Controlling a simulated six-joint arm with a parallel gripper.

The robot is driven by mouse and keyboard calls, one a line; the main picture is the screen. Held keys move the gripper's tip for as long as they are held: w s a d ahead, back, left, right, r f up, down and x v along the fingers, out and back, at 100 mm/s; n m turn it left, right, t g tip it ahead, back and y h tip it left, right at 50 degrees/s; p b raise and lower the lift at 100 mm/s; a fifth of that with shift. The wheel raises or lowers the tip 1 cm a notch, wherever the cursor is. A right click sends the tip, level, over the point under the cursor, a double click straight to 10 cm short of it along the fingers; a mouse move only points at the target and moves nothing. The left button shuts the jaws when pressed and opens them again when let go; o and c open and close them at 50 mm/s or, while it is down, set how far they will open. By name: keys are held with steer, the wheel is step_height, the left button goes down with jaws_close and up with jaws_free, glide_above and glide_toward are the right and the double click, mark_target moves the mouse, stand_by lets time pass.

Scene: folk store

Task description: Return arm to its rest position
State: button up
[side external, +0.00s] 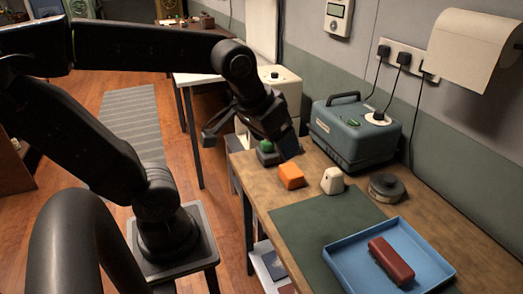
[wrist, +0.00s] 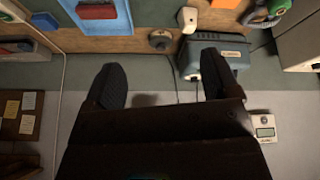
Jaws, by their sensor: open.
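On the bench are an orange block (side external: 291,176), white block (side external: 332,181), round grey tin (side external: 384,187), teal case (side external: 351,138), green mat (side external: 310,225) and blue tray (side external: 345,262) holding a red block (side external: 391,261). A paper roll (side external: 470,50) hangs on the wall.

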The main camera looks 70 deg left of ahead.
steer(key=s+d+m, duration=0.1)
steer(key=s+d+f+m, duration=0.1)
steer(key=s, duration=0.1)
steer(key=shift+s+m+t, duration=0.2)
steer(key=shift+m+t, duration=0.1)
steer(key=shift+m, duration=0.1)
